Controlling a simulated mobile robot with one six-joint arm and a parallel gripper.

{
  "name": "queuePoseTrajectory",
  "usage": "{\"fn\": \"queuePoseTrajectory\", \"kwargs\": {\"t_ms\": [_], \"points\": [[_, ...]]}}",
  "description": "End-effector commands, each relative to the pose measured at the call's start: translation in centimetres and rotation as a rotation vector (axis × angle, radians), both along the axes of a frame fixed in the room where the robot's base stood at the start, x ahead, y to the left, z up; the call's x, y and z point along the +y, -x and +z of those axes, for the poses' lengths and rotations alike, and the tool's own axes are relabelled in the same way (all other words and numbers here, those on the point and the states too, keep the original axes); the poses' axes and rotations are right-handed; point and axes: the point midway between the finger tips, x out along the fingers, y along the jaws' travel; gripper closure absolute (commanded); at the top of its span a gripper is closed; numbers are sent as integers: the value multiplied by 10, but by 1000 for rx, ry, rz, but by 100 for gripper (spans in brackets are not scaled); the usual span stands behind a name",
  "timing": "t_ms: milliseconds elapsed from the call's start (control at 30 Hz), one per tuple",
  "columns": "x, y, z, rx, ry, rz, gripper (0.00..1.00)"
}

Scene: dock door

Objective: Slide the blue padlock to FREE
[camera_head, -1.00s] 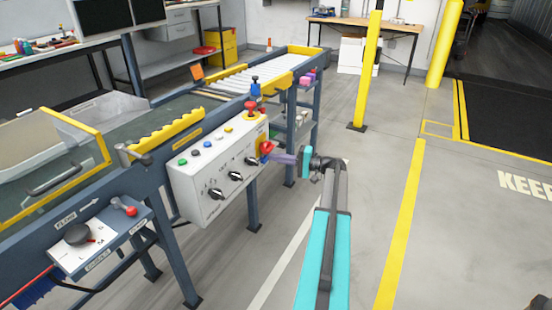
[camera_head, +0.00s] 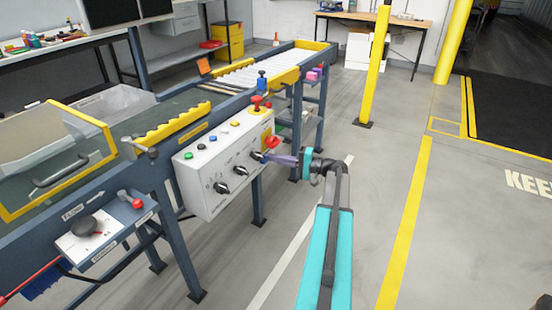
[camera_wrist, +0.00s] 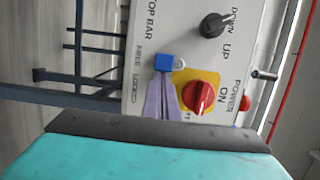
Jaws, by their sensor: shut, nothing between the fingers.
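The blue padlock (camera_wrist: 164,62) with its pale shackle sits on the white control panel (camera_wrist: 150,20) in the wrist view, about level with the printed word FREE. LOCKED is printed further down that strip. In the head view a small blue spot, likely the padlock (camera_head: 258,156), shows at the tip of my fingers. My gripper (camera_wrist: 160,82) has purple fingers shut with nothing between them. Its tips are right at the padlock's lower edge in the wrist view; I cannot tell whether they touch. It also shows in the head view (camera_head: 270,157), reaching the panel from the right.
A red power knob on a yellow plate (camera_wrist: 198,97) is close beside my fingers. A black knob (camera_wrist: 214,26) is further up. A red mushroom button (camera_head: 256,101) tops the panel box. A yellow post (camera_head: 374,70) stands behind; the floor at right is clear.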

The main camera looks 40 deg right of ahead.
Motion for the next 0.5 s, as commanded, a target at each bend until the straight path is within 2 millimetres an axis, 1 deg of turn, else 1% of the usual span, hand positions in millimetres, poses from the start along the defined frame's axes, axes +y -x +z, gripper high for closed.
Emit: {"fn": "queuePoseTrajectory", "kwargs": {"t_ms": [33,267,500], "points": [[4,1,-1,1,0,13,100],[5,1,-1,2,0,15,100],[-3,-1,-2,3,1,15,100]]}}
